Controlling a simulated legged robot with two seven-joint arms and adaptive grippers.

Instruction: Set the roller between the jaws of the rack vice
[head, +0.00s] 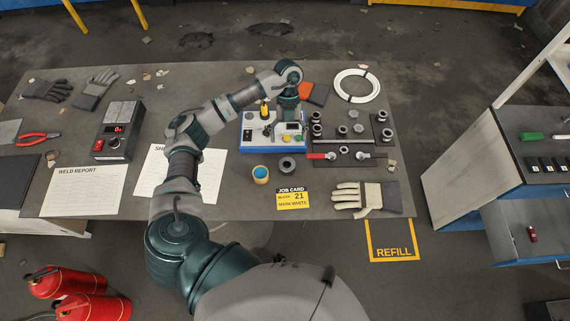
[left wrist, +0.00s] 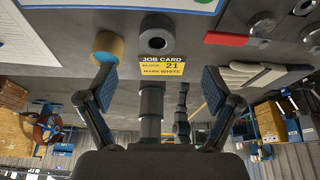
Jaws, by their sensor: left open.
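My left gripper (head: 289,112) points down over the blue-and-white machine (head: 256,145) on the table. The left wrist view shows its two fingers (left wrist: 158,84) spread apart with nothing between them. A dark grey ring-shaped piece with a central hole (head: 287,163), possibly the roller, sits on the bare table in front of the machine. It also shows in the left wrist view (left wrist: 157,46), beyond the fingertips and apart from them. I cannot clearly make out the vice jaws; my arm covers part of the machine. My right gripper is not in view.
A job card (head: 293,198) and work gloves (head: 372,198) lie near the front edge. Several pipe fittings (head: 343,129) and a red-handled tool (head: 320,156) are right of the machine. A white coil (head: 343,79) lies behind.

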